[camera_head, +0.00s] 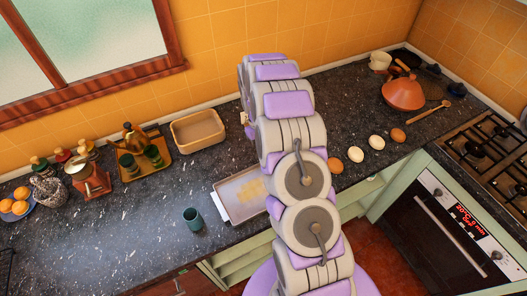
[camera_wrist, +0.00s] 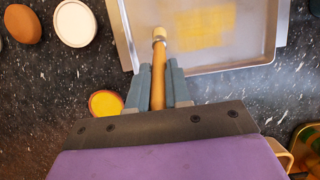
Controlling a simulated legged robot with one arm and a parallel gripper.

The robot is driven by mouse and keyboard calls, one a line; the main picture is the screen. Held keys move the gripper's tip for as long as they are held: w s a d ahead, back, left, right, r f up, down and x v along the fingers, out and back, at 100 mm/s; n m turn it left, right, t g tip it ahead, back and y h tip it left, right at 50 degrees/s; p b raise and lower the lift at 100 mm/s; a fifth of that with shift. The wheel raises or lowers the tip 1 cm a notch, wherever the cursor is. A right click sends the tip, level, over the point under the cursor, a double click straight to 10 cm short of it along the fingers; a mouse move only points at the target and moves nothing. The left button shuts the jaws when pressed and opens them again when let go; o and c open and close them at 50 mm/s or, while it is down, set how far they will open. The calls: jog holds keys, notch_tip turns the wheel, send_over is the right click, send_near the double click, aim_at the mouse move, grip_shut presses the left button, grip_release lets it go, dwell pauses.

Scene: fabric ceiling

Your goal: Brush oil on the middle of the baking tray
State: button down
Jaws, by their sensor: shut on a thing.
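The baking tray (camera_head: 232,204) lies on the dark counter, partly hidden by my arm in the head view. It also shows at the top of the wrist view (camera_wrist: 228,60), with a yellow oil-like patch (camera_wrist: 205,28) on its floor. My gripper (camera_wrist: 158,72) is shut on the wooden handle of a brush (camera_wrist: 159,58). The brush head reaches over the tray's edge, beside the yellow patch; I cannot tell whether it touches the tray. A small round dish with yellow contents (camera_wrist: 104,103) stands beside my gripper. My gripper is hidden in the head view.
A teal cup (camera_head: 192,218) stands left of the tray. Several eggs (camera_head: 377,142), a tagine (camera_head: 403,93) and a wooden spoon (camera_head: 430,111) lie right, before the stove (camera_head: 490,145).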

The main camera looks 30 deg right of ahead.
jog(key=shift+w+a, duration=0.15)
jog(key=shift+w, duration=0.1)
jog(key=shift+a, duration=7.25)
jog(key=w+d, duration=0.1)
jog(key=d, duration=1.3)
jog(key=shift+w+d, duration=0.15)
jog(key=shift+d, duration=0.2)
jog(key=shift+r, duration=0.15)
jog(key=shift+a+r+p, duration=0.1)
jog(key=shift+r+p, duration=0.5)
jog(key=shift+r, duration=2.3)
